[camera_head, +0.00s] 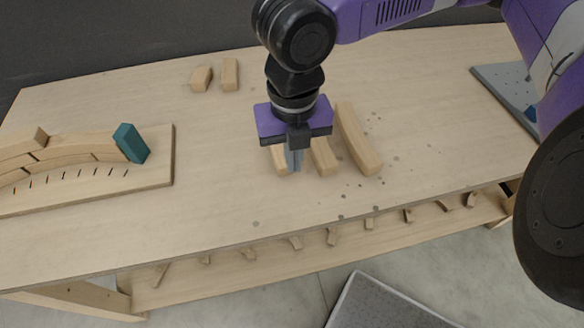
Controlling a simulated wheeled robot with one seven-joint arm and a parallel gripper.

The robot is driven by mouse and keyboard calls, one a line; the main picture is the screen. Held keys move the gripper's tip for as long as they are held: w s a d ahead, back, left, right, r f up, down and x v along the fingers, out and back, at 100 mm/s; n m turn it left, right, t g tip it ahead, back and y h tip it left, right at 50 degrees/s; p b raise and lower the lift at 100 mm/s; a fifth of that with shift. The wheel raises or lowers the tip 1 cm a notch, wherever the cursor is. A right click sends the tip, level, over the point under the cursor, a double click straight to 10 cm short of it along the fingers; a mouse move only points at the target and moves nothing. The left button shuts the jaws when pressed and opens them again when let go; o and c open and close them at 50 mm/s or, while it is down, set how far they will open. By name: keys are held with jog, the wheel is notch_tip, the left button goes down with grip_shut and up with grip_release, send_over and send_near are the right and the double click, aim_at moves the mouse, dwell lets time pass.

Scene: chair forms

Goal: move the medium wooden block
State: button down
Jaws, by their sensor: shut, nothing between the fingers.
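Three wooden blocks lie side by side on the table near its middle. The longest block (359,140) is at the right. A shorter one, which looks like the medium wooden block (324,158), lies just left of it. The third block (279,160) is at the left, partly hidden by my gripper. My gripper (294,163) points down over the gap between the left and middle blocks. Its fingers are shut with nothing between them. My gripper's body hides the far ends of the left and middle blocks. I cannot tell whether the fingertips touch either block.
Two small wooden blocks (216,76) lie at the back. At the left a wooden base board (158,160) bears an arch of blocks with a teal end piece (131,143). A grey-blue plate (500,84) is at the right. The table (225,215) is clear in front.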

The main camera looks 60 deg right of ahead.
aim_at(264, 90)
notch_tip(264, 90, down, 9)
jog(key=shift+f, duration=0.1)
jog(key=shift+w+d+f, duration=0.2)
jog(key=shift+w+d, duration=0.3)
jog(key=shift+w+d+f, duration=0.15)
jog(key=shift+w+d, duration=0.75)
jog(key=shift+w, duration=0.05)
jog(key=w+d+p, duration=0.2)
jog(key=w+d, duration=0.8)
jog(key=shift+w+d, duration=0.1)
jog(key=shift+w, duration=0.1)
jog(key=w+d+b, duration=0.5)
jog(key=w+d, duration=0.7)
jog(key=shift+w+d+f, duration=0.15)
jog(key=shift+w+d, duration=0.1)
jog(key=shift+d, duration=0.1)
jog(key=shift+w+d+b, duration=0.3)
jog(key=shift+d+b, duration=0.05)
jog(key=shift+d, duration=0.05)
jog(key=shift+a, duration=0.1)
